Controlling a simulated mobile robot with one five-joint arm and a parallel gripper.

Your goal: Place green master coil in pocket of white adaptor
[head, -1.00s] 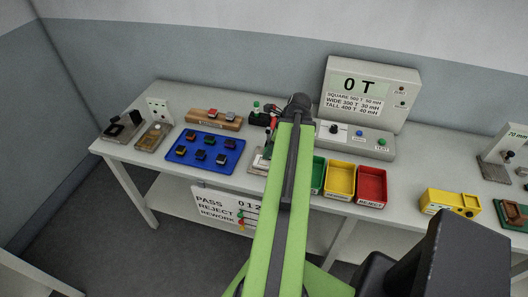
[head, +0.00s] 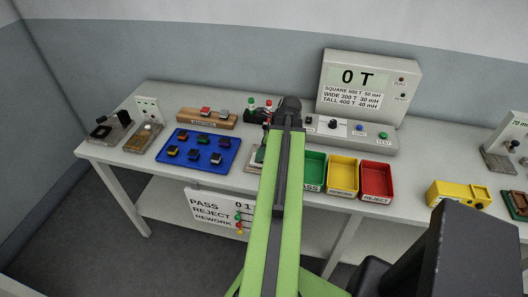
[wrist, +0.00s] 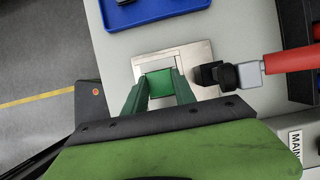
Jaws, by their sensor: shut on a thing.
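My gripper (wrist: 160,90) is shut on the green master coil (wrist: 160,80), a small green block between its two green fingers in the wrist view. The coil is over a pale square frame, which looks like the white adaptor (wrist: 170,61), on a grey metal plate (wrist: 203,50). Whether the coil sits down in the pocket or hovers just above it, I cannot tell. The fingers hide the near side of the adaptor. In the head view my arm hides the coil and most of the plate.
A clamp with a black tip (wrist: 207,74) and red handle (wrist: 290,62) stands right of the plate, close to my gripper. The blue tray (head: 199,151) with several coils lies to the left. Green (head: 312,170), yellow (head: 342,175) and red (head: 376,180) bins stand to the right.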

